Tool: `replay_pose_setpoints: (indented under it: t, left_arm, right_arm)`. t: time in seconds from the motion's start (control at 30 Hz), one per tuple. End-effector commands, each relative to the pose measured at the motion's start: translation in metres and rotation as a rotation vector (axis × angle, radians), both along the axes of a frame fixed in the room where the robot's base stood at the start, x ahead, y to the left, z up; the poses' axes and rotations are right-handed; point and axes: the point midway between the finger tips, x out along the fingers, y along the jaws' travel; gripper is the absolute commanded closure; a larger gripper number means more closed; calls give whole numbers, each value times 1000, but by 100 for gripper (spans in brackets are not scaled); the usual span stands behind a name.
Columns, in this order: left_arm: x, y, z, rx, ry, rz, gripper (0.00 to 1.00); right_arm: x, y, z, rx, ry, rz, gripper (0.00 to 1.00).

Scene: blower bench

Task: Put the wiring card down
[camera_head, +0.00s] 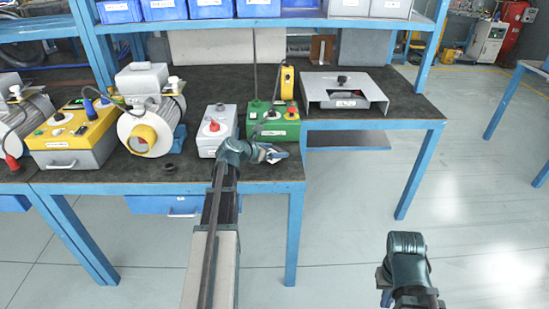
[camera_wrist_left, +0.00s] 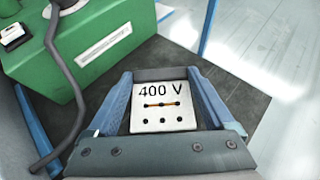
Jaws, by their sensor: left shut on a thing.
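The wiring card (camera_wrist_left: 163,105) is a small white plate marked "400 V", with a short orange and black line and several black dots. It sits between the two blue fingers of my left gripper (camera_head: 275,153), which is shut on it. In the head view this gripper is at the bench's front edge, just in front of the green box (camera_head: 270,125). The card is too small there to make out clearly. In the wrist view the dark bench top lies beneath the card; contact cannot be told. My right gripper (camera_head: 384,284) is low over the floor at right; its fingers are unclear.
The green box (camera_wrist_left: 85,55) and a dark cable stand close to the left gripper. A grey box with a red knob (camera_head: 215,130) is left of it. A grey metal stand (camera_head: 345,90) is on the bench at right.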

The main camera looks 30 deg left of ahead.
Motion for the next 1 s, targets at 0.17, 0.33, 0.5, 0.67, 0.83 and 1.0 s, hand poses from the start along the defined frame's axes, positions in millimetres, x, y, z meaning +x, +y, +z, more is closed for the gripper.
replay_pose_setpoints:
  t: [0.17,0.33,0.5,0.67,0.83,1.0]
  left_arm:
    - [0,0,-13,0,0,0,66]
    - [0,0,-11,0,0,0,66]
    - [0,0,-16,0,0,0,12]
    - [0,0,-14,0,0,0,0]
    - [0,0,-12,0,0,0,0]
    - [-16,3,0,1,0,2,0]
  right_arm:
    - [0,0,-13,0,0,0,100]
    - [0,0,-11,0,0,0,100]
    - [0,0,-15,0,0,0,100]
    - [0,0,-14,0,0,0,100]
    - [0,0,-12,0,0,0,100]
    - [0,0,0,0,0,0,100]
